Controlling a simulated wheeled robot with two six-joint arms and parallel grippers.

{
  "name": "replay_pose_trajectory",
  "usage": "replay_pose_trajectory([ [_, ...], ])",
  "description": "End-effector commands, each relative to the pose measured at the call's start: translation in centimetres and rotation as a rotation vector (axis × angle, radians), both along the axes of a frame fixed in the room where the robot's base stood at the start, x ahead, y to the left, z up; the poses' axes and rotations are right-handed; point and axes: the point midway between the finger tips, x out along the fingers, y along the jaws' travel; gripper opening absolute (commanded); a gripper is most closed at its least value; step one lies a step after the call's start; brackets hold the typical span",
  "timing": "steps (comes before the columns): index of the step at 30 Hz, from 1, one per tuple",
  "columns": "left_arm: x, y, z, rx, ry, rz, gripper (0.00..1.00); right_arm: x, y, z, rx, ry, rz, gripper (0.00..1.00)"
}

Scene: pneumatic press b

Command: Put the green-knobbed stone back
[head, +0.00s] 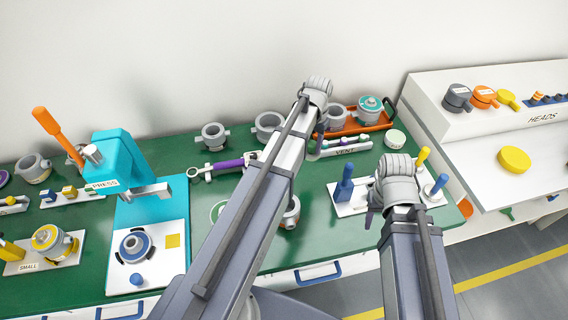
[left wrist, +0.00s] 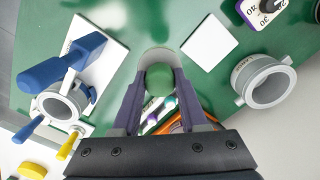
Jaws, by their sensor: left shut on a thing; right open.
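The green knob (left wrist: 159,80) of the stone sits between the fingers of my left gripper (left wrist: 160,76) in the left wrist view. The gripper is shut on it. A pale rounded edge shows just past the knob; the stone's underside is hidden. In the head view my left gripper (head: 320,128) is mostly hidden behind its own arm, close to the white VENT rack (head: 346,150). I cannot tell the stone's height over the table. My right gripper (head: 371,212) is open, beside the white plate with blue and yellow handled tools.
The turquoise press (head: 125,160) stands at left. The white HEADS shelf (head: 470,140) bounds the right. A grey ring holder (left wrist: 265,82) shows in the wrist view.

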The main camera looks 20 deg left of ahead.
Motion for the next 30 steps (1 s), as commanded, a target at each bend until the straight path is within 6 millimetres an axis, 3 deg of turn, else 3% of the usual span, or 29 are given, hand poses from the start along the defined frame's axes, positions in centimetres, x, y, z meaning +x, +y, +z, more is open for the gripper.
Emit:
replay_pose_trajectory([
  [1,1.2,2.4,-0.9,0.0,0.0,0.014,0.0,0.0,0.0,-0.9,0.0,0.0,0.0,0.5],
  [4,2.2,6.0,-1.7,0.0,0.0,0.022,0.0,0.0,0.0,-1.7,0.0,0.0,-0.001,0.5],
  [10,3.0,10.6,-2.4,0.0,0.0,0.03,0.0,0.0,0.0,-2.4,0.0,0.0,-0.001,0.5],
  [23,3.0,11.3,-2.6,0.0,0.0,0.029,0.0,0.0,0.0,-2.6,0.0,0.0,-0.001,0.5],
  [30,3.0,11.3,-5.2,0.0,0.0,0.029,0.0,0.0,0.0,-5.2,0.0,0.0,-0.001,0.5],
])
